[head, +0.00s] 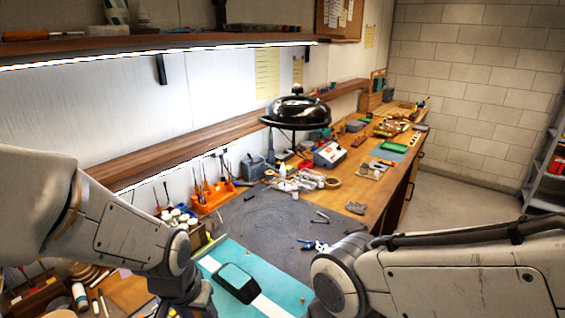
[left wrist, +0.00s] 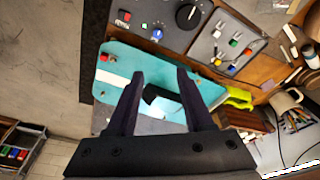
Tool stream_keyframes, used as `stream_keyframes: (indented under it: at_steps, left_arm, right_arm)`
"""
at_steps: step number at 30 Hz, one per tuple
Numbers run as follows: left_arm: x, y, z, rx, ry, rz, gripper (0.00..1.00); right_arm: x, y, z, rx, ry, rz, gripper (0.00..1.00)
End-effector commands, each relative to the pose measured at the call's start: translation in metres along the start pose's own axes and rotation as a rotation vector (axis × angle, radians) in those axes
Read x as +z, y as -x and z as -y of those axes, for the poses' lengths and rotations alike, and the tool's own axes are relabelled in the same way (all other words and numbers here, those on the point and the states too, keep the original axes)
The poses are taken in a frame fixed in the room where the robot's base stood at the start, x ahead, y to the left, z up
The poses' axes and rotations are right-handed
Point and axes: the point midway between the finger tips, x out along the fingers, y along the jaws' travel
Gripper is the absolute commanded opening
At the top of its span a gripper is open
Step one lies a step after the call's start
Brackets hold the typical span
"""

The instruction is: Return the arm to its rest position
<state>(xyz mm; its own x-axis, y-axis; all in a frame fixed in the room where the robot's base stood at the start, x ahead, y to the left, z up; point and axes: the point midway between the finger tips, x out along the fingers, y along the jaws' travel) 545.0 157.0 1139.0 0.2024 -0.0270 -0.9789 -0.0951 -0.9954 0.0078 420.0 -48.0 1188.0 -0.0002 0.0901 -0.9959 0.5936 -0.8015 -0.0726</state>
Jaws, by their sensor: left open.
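My left arm (head: 130,235) comes in from the left in the head view and reaches down toward the bottom edge. In the left wrist view my left gripper (left wrist: 159,75) is open, with its fingers apart and nothing held between them. Beyond the fingers is a teal board (left wrist: 120,68) with a white stripe; it also shows in the head view (head: 285,287). A dark, rounded object with a teal top (head: 237,281) lies on it, partly hidden by a finger in the wrist view. My right arm (head: 450,270) crosses the lower right; its gripper is out of frame.
A dark grey mat (head: 265,222) lies behind the board, with blue-handled pliers (head: 315,245) on it. An orange tool holder (head: 213,197) and small bottles stand at the left. Control panels (left wrist: 170,18) adjoin the board in the wrist view.

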Motion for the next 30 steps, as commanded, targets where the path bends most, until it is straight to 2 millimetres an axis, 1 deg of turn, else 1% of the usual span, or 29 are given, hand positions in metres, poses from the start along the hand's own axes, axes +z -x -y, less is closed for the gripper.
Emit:
stream_keyframes:
  at_steps: [1,5,8,11,12,16,18,21,24,30]
  left_arm:
    - [0.003,-0.001,-0.010,0.009,-0.031,0.005,0.52]
    - [0.015,0.002,-0.034,0.032,-0.111,0.029,0.52]
    - [0.029,0.005,-0.055,0.053,-0.185,0.052,0.52]
    - [0.046,0.009,-0.076,0.076,-0.271,0.078,0.52]
    - [0.055,0.011,-0.085,0.086,-0.311,0.091,0.52]
    - [0.085,0.018,-0.108,0.115,-0.437,0.132,0.52]
    - [0.098,0.022,-0.115,0.125,-0.487,0.151,0.52]
    - [0.108,0.025,-0.121,0.131,-0.524,0.166,0.52]
    - [0.111,0.027,-0.122,0.133,-0.534,0.172,0.52]
    - [0.111,0.027,-0.122,0.132,-0.531,0.171,0.52]
  right_arm:
    - [0.000,-0.005,0.000,0.000,0.000,0.000,1.00]
    - [0.001,-0.012,-0.001,0.000,0.000,0.000,1.00]
    - [0.001,-0.019,-0.001,0.000,0.000,0.000,1.00]
    - [0.002,-0.027,-0.002,0.000,0.000,0.000,1.00]
    - [0.002,-0.030,-0.002,0.000,0.000,0.000,1.00]
    - [0.002,-0.041,-0.003,0.000,0.000,0.000,1.00]
    - [0.002,-0.044,-0.003,0.000,0.000,0.000,1.00]
    - [0.003,-0.045,-0.003,0.000,0.000,0.000,1.00]
    - [0.002,-0.045,-0.003,0.000,0.000,0.000,1.00]
    - [0.002,-0.044,-0.003,0.000,0.000,0.000,1.00]
